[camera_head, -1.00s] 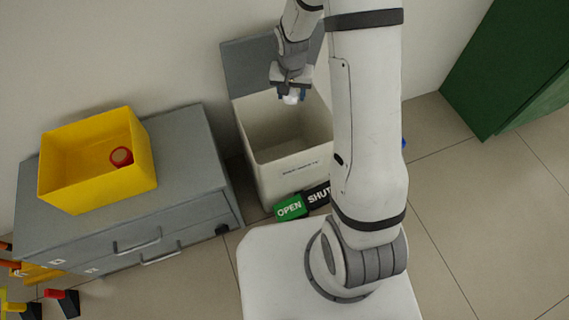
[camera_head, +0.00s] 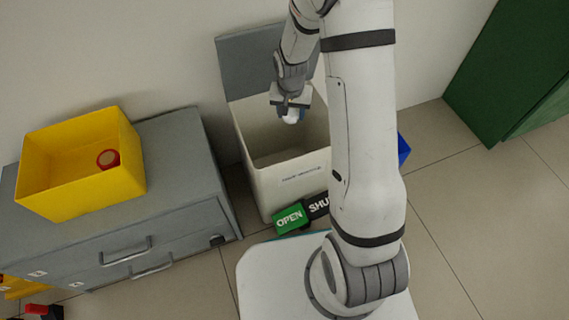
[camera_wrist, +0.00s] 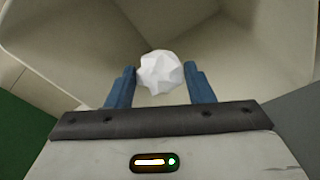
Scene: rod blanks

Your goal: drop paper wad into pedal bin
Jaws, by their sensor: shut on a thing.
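The white crumpled paper wad (camera_wrist: 160,72) sits between the two blue fingers of my gripper (camera_wrist: 161,84) in the wrist view. In the head view my gripper (camera_head: 291,112) points down over the open mouth of the pedal bin (camera_head: 285,188), with the wad (camera_head: 291,117) at its tips. The bin is a cream box with its grey lid (camera_head: 250,66) raised at the back. The bin's pale inner walls fill the upper wrist view. Green OPEN (camera_head: 290,218) and black SHUT (camera_head: 318,206) pedals stand at its front. My arm hides the bin's right side.
A grey drawer cabinet (camera_head: 180,160) stands left of the bin, bearing a yellow box (camera_head: 75,190) with a red round thing (camera_head: 108,159) inside. A green cabinet (camera_head: 510,75) is at the right. A blue object (camera_head: 404,150) shows partly behind my arm. Tiled floor at right is clear.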

